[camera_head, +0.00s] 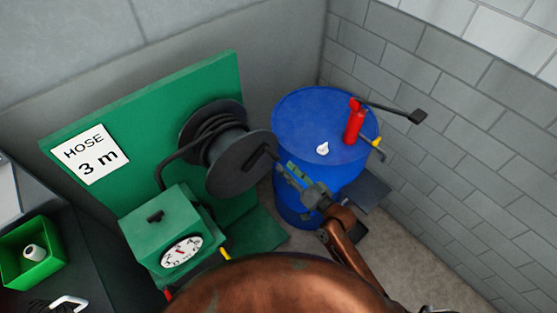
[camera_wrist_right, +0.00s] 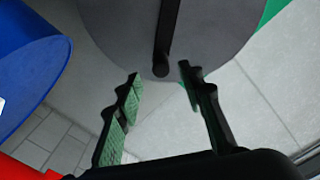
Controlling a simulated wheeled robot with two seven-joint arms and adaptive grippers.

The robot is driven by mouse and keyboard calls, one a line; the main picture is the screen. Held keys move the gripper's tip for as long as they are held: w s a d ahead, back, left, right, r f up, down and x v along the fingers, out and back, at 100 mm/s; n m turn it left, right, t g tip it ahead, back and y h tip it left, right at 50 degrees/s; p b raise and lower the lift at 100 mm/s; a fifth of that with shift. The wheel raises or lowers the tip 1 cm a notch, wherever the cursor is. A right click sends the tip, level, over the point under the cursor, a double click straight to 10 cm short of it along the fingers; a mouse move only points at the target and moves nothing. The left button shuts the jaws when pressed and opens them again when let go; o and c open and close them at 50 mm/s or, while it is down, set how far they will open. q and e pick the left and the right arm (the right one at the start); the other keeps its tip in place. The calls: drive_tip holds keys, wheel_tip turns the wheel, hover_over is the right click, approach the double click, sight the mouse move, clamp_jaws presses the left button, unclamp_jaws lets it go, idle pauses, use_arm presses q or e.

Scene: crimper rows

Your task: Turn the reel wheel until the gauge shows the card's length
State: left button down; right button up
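The dark grey reel wheel (camera_head: 228,170) stands in front of the green board, with hose wound behind it. It fills the top of the right wrist view (camera_wrist_right: 115,25), where its dark handle (camera_wrist_right: 166,35) points down. My right gripper (camera_head: 284,168) is at the wheel's right side. In the wrist view its fingers (camera_wrist_right: 160,76) are apart, with the handle's end at the gap between the tips. My left gripper is out of view.
A blue drum (camera_head: 290,125) stands right of the reel, carrying a red cylinder (camera_head: 354,122) and a small white object (camera_head: 322,149). A green bin (camera_head: 14,270) sits at the left. A grey block wall closes the right side.

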drive_tip(key=v, duration=0.2)
drive_tip(key=shift+s+d, duration=0.25)
